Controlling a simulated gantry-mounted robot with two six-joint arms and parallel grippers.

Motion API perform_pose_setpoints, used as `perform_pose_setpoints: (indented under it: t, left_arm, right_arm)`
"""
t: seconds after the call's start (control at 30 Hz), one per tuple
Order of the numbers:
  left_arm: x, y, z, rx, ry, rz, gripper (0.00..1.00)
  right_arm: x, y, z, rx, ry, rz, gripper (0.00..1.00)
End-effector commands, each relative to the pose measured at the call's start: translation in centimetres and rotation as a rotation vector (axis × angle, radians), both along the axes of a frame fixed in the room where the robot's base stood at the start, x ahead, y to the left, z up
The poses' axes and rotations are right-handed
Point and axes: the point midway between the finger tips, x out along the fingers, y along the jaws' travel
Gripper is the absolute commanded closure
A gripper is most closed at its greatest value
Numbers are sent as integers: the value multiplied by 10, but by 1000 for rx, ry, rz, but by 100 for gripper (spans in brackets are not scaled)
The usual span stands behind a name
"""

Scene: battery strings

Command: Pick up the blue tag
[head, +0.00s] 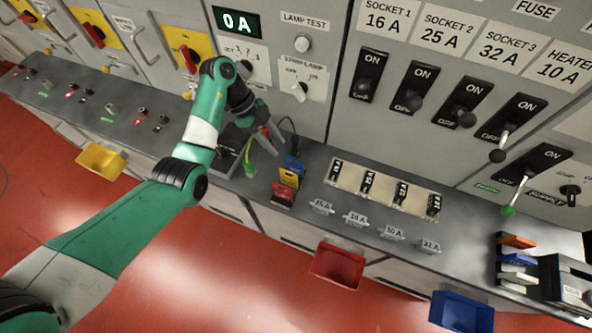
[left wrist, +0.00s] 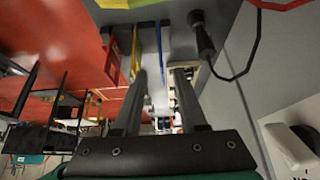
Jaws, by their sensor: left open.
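A blue tag (head: 294,163) stands at the back of a short row on the grey counter. A yellow tag (head: 289,178) and a red tag (head: 283,194) stand in front of it. My left gripper (head: 273,144) is open and empty, just to the left of and above the blue tag, apart from it. My right gripper is not in view.
A black plug (head: 294,143) with a cable is just behind the tags. A cream fuse strip (head: 350,183) is to the right. A rack with orange, blue and white pieces (head: 517,258) stands at far right.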

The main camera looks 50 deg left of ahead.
Motion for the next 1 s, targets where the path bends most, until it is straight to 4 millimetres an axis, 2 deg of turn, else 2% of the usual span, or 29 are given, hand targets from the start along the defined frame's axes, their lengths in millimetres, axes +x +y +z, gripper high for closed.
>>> perform_pose_setpoints:
  t: [0.1, 0.3, 0.53, 0.8, 1.0]
  left_arm:
    - [3, -9, -24, 0, 1, -3, 59]
    - [11, -26, -50, -2, 1, -3, 59]
    - [14, -31, -57, -1, -1, -2, 59]
    - [25, -54, -93, 0, 0, -4, 59]
    - [26, -55, -94, 0, -1, -2, 59]
  right_arm:
    - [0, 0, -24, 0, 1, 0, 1]
    - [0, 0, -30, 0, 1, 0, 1]
    - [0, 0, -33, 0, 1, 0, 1]
    - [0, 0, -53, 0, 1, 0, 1]
    - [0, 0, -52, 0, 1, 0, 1]
